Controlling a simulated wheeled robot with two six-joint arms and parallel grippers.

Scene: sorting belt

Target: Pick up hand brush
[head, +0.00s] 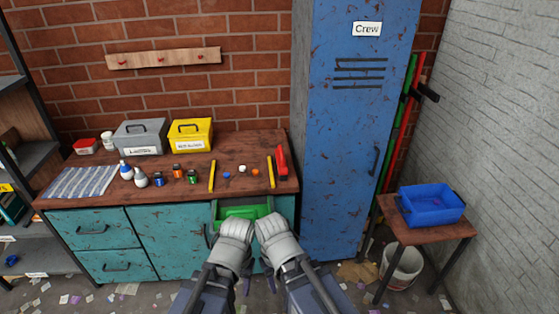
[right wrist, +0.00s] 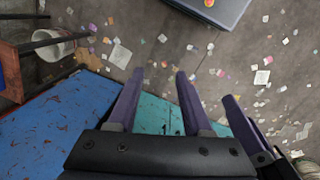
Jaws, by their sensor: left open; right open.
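A red tool (head: 281,162) lies at the right end of the workbench; it may be the hand brush, but it is too small to tell. My left gripper (head: 246,286) points down in front of the cabinet, mostly hidden by its own wrist. It is open, and no held object shows. My right gripper (right wrist: 159,72) is open and empty in the right wrist view, in front of the teal cabinet and above the floor. Both are apart from the red tool.
An open drawer with a green tray (head: 242,212) lies just beyond my wrists. The workbench (head: 130,206) bears a yellow box (head: 191,135), a grey box (head: 140,136) and small items. A blue locker (head: 340,180) and a stool with a blue bin (head: 430,205) stand right. Litter covers the floor.

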